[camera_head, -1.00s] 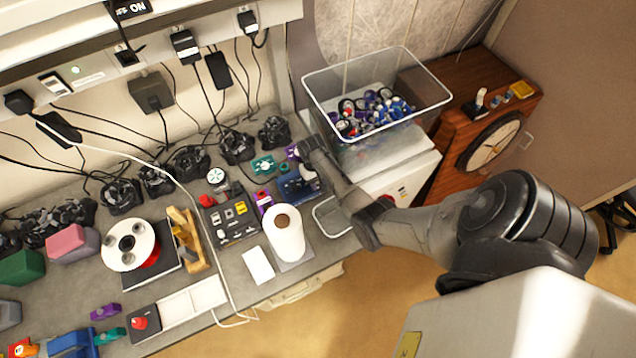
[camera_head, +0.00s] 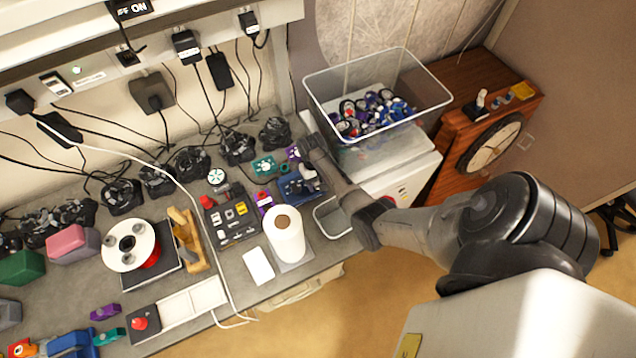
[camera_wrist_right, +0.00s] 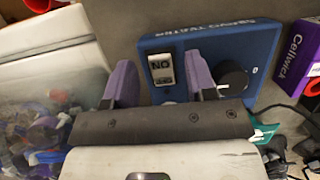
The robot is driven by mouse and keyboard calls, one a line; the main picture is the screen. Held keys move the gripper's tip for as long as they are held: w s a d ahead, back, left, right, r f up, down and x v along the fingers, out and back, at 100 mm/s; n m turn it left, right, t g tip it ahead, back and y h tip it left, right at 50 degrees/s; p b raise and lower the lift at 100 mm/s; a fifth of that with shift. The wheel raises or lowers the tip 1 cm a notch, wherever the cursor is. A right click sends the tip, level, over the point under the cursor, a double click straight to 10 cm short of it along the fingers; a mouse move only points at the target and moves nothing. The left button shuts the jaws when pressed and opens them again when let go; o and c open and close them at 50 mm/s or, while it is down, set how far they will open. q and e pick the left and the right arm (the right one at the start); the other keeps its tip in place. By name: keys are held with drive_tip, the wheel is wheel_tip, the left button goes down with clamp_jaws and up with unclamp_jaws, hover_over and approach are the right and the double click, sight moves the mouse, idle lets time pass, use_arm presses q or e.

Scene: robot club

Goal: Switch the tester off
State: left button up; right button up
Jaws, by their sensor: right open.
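The tester is a blue box (camera_head: 299,190) at the right end of the bench. In the right wrist view the tester (camera_wrist_right: 225,45) carries lettering, a black knob (camera_wrist_right: 232,77) and a rocker switch (camera_wrist_right: 161,70) marked ON, seen upside down. My right gripper (camera_wrist_right: 160,78) is open, with its two purple fingers either side of the switch in that view. I cannot tell whether a finger touches the tester. In the head view my right gripper (camera_head: 306,170) is over the tester and partly covers it. My left gripper is not in view.
A paper roll (camera_head: 286,235), a grey open tray (camera_head: 333,215) and a dark panel (camera_head: 230,220) are close by. Black cable bundles (camera_head: 237,147) line the back.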

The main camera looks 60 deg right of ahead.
drive_tip(key=v, duration=1.3)
idle(0.4)
